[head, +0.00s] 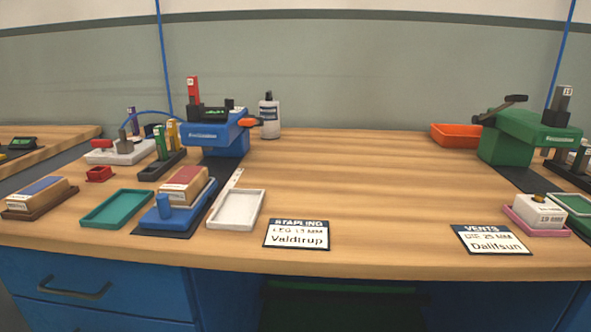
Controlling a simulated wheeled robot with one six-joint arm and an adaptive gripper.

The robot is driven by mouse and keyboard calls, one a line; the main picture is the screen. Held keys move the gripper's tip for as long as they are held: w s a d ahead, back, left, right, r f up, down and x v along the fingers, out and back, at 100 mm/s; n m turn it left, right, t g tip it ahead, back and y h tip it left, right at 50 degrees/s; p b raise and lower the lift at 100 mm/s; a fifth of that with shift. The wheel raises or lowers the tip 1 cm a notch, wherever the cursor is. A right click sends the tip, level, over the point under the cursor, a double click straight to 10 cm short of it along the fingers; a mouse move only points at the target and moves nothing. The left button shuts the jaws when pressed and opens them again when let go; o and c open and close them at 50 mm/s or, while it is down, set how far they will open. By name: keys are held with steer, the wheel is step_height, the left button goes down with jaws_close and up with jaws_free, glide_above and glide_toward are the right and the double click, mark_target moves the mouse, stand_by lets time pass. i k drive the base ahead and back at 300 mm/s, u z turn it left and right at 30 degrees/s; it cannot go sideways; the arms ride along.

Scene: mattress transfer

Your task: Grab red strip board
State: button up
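A tan block with a dark red strip along its top (184,180) appears to be the red strip board. It lies on the blue fixture (176,216), which has an upright blue cylinder at its front left. A white label shows on the block's front face. A similar tan block with a blue strip (40,192) lies on a brown tray at the far left. My gripper is not in view.
A green tray (117,209) and a white tray (236,210) flank the blue fixture. Behind it stand a blue stapling machine (214,133) and a dark rack with coloured sticks (161,165). The table's middle is clear, beyond the Stapling card (297,234).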

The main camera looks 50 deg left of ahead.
mark_target(182, 187)
steer(key=z, duration=1.3)
steer(key=k, duration=2.15)
steer(key=u, duration=0.6)
